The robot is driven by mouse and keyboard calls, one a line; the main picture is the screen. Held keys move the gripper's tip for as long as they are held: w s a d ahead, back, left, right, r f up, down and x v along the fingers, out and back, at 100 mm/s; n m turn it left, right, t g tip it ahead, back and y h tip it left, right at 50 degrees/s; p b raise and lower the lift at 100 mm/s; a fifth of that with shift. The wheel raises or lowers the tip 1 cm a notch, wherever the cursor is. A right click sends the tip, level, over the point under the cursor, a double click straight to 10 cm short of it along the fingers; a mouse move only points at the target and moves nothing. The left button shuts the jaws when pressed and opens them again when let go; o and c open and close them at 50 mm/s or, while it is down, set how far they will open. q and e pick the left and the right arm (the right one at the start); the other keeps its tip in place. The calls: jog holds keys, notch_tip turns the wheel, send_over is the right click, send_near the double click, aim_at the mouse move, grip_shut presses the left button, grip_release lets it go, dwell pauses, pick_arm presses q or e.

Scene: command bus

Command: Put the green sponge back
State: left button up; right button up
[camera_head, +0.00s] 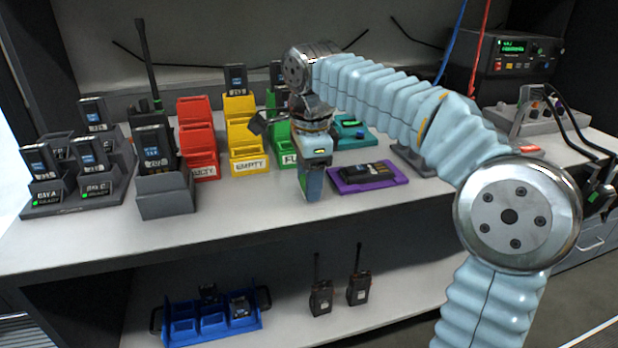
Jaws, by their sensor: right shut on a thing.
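My right gripper (311,190) hangs pointing down above the front middle of the worktop, left of the purple tray (343,185). It is shut on a small greenish thing (315,181), which I take to be the green sponge; the fingers hide most of it. A teal tray (351,146) lies behind the gripper and to its right, partly covered by my right arm. My left gripper is not in view.
Red bins (198,140), yellow bins (245,160) and a green bin (285,148) stand behind and left of the gripper. A dark device lies on the purple tray. The worktop's front strip is clear.

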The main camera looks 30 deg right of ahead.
jog(key=shift+f, duration=0.1)
jog(key=o, duration=1)
notch_tip(320, 180, up, 12)
jog(key=s+p, duration=0.1)
jog(key=p, duration=0.2)
jog(key=shift+a, duration=0.15)
